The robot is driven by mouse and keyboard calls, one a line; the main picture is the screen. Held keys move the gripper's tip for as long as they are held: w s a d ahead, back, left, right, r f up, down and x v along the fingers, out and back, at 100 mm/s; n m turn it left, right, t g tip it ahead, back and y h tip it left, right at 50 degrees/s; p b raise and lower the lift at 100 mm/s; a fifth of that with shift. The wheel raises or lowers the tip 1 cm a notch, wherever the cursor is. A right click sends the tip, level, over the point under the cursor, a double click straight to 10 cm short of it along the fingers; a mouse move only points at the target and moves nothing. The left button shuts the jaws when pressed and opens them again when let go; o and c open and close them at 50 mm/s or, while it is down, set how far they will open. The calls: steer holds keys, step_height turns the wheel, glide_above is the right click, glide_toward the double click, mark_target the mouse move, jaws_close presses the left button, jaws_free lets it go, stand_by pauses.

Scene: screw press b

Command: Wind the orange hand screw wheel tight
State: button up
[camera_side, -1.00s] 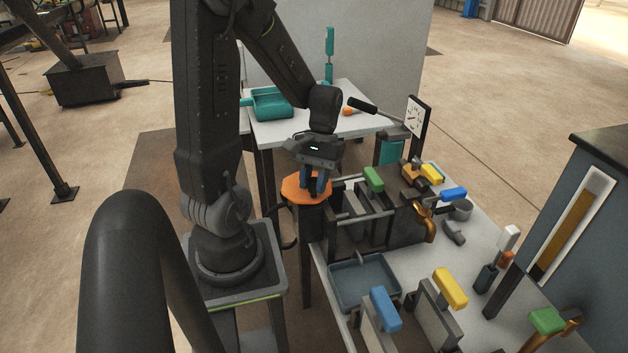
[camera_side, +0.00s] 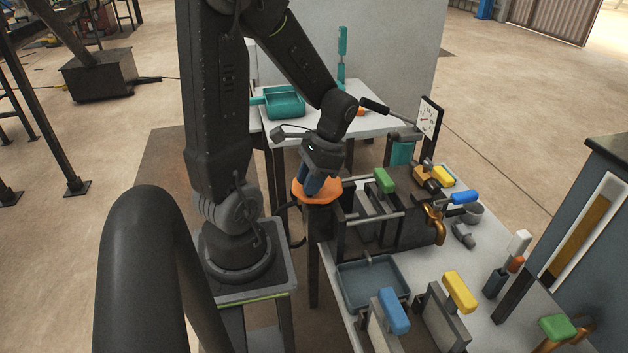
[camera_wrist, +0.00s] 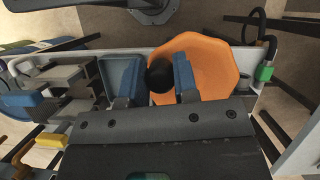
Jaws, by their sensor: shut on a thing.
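The orange hand screw wheel (camera_side: 331,190) sits on a dark post at the left end of the screw press, left of centre in the side view. In the wrist view the wheel (camera_wrist: 213,62) is a broad orange plate with angled edges, and a round black knob (camera_wrist: 160,78) shows at its left side. My gripper (camera_side: 311,188) reaches down to the wheel at a slant, its blue fingers partly hiding the plate. In the wrist view my gripper (camera_wrist: 158,82) has its fingers on either side of the black knob, shut on it.
The press frame with a green block (camera_side: 383,180) and bars stands right of the wheel. A grey-blue tray (camera_side: 372,281) and several coloured-handled clamps lie on the front bench. A white table with a teal bin (camera_side: 284,103) and a dial gauge (camera_side: 428,118) stand behind.

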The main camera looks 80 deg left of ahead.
mark_target(330, 191)
steer(key=shift+s+a+m+y, duration=0.25)
steer(key=shift+m+y, duration=0.15)
steer(key=shift+m, duration=0.5)
steer(key=o, duration=0.9)
steer(key=v, duration=1.4)
steer(key=shift+s, duration=0.1)
